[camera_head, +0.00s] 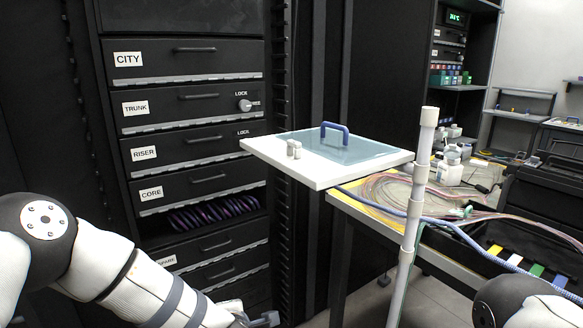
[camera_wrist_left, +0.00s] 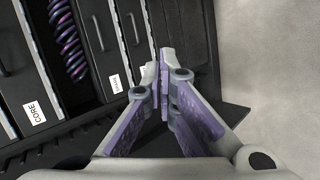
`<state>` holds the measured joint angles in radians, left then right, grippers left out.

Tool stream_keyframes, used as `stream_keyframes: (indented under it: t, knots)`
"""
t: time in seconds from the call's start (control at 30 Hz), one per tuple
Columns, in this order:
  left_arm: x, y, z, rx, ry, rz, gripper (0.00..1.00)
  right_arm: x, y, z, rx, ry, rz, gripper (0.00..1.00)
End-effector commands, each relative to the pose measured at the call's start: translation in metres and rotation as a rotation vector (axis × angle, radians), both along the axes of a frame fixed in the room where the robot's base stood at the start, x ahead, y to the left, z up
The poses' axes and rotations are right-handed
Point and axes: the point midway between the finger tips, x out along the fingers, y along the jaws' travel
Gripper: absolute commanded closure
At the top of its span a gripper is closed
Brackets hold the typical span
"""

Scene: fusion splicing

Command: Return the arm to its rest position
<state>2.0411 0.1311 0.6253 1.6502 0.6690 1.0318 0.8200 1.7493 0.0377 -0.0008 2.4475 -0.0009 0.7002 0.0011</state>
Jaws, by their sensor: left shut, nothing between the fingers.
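My left arm comes in from the left of the head view, low in front of the drawer cabinet. My left gripper (camera_head: 262,319) is at the bottom edge there, partly cut off. In the left wrist view my left gripper (camera_wrist_left: 164,88) has its fingers together, with nothing between them. The cabinet drawers and the floor show beyond the fingers. Part of my right arm shows at the lower right of the head view; its gripper is out of sight.
The black cabinet has labelled drawers, including the CORE drawer (camera_head: 201,183), and coiled purple cable (camera_head: 215,211) below it. A white panel with a blue handle (camera_head: 337,131) stands right of it. A white pole (camera_head: 414,205) rises before a workbench with cables (camera_head: 385,193).

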Motion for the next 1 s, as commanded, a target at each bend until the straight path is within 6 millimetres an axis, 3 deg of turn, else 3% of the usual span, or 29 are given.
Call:
stream_keyframes:
  t: [0.1,0.17,0.23,0.3,0.4,0.5,0.6,0.7,1.0]
  knots:
    - [-0.095,0.002,-0.068,0.238,0.226,-0.409,1.0,0.006,0.0,0.007,0.0,-0.02,0.0,0.0]
    - [-0.148,0.009,-0.095,0.33,0.341,-0.611,1.0,0.008,0.0,0.009,0.0,-0.028,-0.001,0.0]
    - [-0.213,0.021,-0.117,0.409,0.471,-0.841,1.0,0.01,0.0,0.012,0.0,-0.037,-0.001,0.0]
    - [-0.28,0.037,-0.129,0.461,0.595,-1.069,1.0,0.013,0.0,0.014,0.0,-0.046,-0.001,0.0]
    - [-0.368,0.061,-0.129,0.483,0.747,-1.362,1.0,0.016,0.0,0.017,0.0,-0.057,-0.002,0.0]
    - [-0.433,0.081,-0.117,0.466,0.853,-1.581,1.0,0.018,0.0,0.019,0.0,-0.065,-0.001,0.0]
    - [-0.471,0.093,-0.106,0.439,0.91,-1.715,1.0,0.019,0.0,0.02,0.0,-0.068,-0.001,0.0]
    - [-0.486,0.097,-0.1,0.425,0.93,-1.768,1.0,0.019,0.0,0.02,0.0,-0.069,-0.001,0.0]
    - [-0.487,0.097,-0.1,0.423,0.931,-1.769,1.0,0.019,0.0,0.02,0.0,-0.067,-0.001,0.0]
